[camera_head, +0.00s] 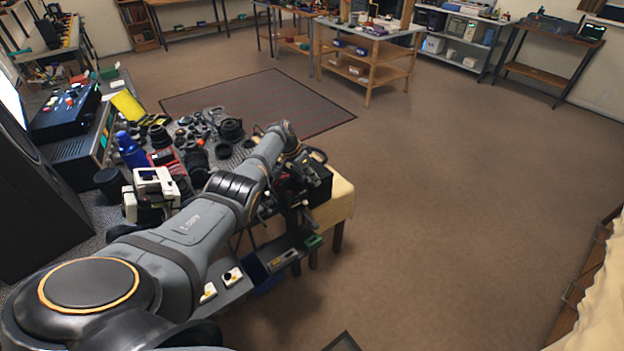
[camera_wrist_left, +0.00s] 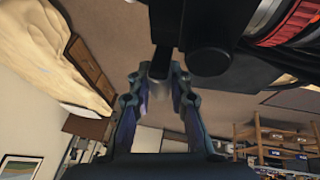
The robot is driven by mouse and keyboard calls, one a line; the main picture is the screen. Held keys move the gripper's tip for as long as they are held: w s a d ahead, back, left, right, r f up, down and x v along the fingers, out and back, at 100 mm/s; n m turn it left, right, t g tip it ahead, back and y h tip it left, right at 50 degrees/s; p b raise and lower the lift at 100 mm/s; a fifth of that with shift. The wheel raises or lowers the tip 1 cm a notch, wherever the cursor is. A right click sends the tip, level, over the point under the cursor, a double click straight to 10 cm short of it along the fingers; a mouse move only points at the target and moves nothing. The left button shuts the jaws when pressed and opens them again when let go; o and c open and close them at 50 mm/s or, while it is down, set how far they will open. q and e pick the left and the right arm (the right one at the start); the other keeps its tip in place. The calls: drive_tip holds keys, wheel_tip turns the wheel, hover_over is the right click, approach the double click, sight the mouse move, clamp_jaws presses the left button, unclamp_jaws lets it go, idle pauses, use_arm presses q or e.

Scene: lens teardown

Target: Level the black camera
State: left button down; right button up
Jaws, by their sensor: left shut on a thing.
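My left arm reaches in from the lower left of the head view, and its left gripper (camera_head: 296,192) is beside a dark, boxy object, apparently the black camera (camera_head: 318,182), at the right end of the cluttered table. The arm partly hides it, and I cannot tell its tilt. In the left wrist view, the fingers of the left gripper (camera_wrist_left: 160,82) are closed around a black rod (camera_wrist_left: 161,62). Next to the rod is a large black body with a red-ringed lens (camera_wrist_left: 292,22) at the upper right. My right gripper is not in view.
Several dark lenses (camera_head: 197,160), a blue bottle (camera_head: 131,151) and a white boxy device (camera_head: 155,186) crowd the table to the left. A tray with small parts (camera_head: 285,258) sits below the arm. The brown floor (camera_head: 440,190) to the right is clear.

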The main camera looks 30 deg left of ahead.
use_arm(q)
drive_tip(key=c, duration=1.2)
unclamp_jaws()
drive_tip(key=shift+a, duration=0.1)
drive_tip(key=v, duration=1.2)
drive_tip(key=shift+s+f, duration=0.1)
drive_tip(key=shift+f, duration=0.05)
